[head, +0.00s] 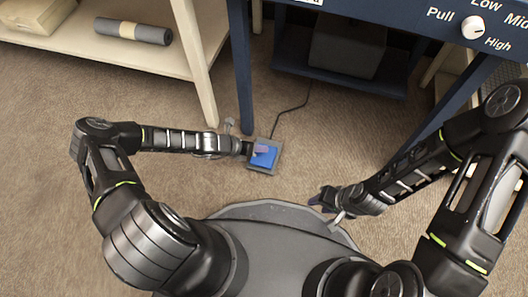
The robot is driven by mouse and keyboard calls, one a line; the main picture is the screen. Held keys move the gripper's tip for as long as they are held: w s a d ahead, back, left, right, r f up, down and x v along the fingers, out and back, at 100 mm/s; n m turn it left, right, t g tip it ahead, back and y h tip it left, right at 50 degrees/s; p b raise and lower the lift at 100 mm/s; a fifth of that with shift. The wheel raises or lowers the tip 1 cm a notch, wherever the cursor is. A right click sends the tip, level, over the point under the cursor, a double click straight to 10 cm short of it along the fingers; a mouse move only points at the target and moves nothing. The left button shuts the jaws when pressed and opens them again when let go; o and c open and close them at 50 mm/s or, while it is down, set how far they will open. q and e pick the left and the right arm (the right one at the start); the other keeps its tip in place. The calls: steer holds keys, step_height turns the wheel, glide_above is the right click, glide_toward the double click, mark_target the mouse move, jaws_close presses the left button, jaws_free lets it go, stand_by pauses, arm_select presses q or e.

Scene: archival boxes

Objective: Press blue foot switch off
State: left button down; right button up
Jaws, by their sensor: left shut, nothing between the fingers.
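The blue foot switch (265,159) sits on the carpet in the head view, a blue pedal in a grey frame with a dark cable running back under the desk. My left gripper (258,150) is shut and empty, with its fingertips over the pedal's upper left part; I cannot tell whether they touch it. Whether the switch is on or off does not show. My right gripper (316,202) is low near my base, to the right of the switch and apart from it; its fingers are too small to read.
A dark blue desk (375,22) stands behind the switch, with a knob (473,27) marked Pull, Low and High on its front. A dark box (347,47) is on its lower shelf. A cream shelf (145,55) at the left holds a grey roll (150,34).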

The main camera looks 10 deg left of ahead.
mark_target(261, 157)
arm_select(q)
steer(key=shift+r+p, duration=1.25)
steer(key=shift+r, duration=0.6)
steer(key=c, duration=2.2)
jaws_free()
